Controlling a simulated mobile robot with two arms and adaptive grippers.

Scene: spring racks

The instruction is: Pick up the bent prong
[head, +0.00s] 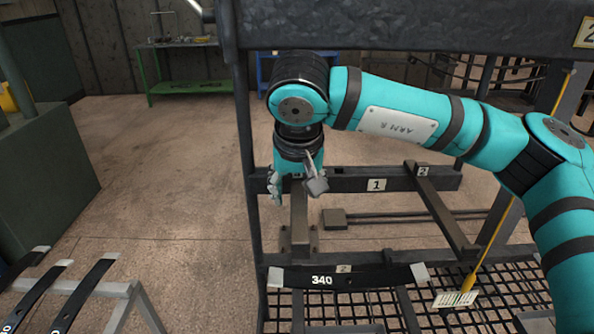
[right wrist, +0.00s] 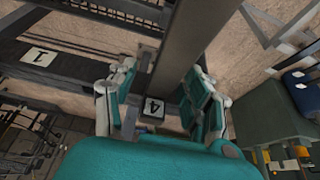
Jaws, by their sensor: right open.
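My right gripper (head: 296,187) hangs pointing down at the rack's left side, its fingers spread. A dark metal prong (head: 300,218) runs below it. In the right wrist view, the open gripper (right wrist: 160,100) has its fingers on either side of a long dark bar (right wrist: 192,45), which seems to be this prong. A label marked 4 (right wrist: 153,108) shows between the fingers. I cannot tell whether they touch the bar. A second prong (head: 440,208) slants down to the right near label 2. I cannot tell clearly which prong is bent. My left gripper is out of view.
A black leaf spring marked 340 (head: 345,279) lies across the rack front above a mesh shelf. A thick rack beam (head: 400,25) spans the top. More leaf springs (head: 85,290) rest on a grey stand at left. Bare floor (head: 170,160) lies between.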

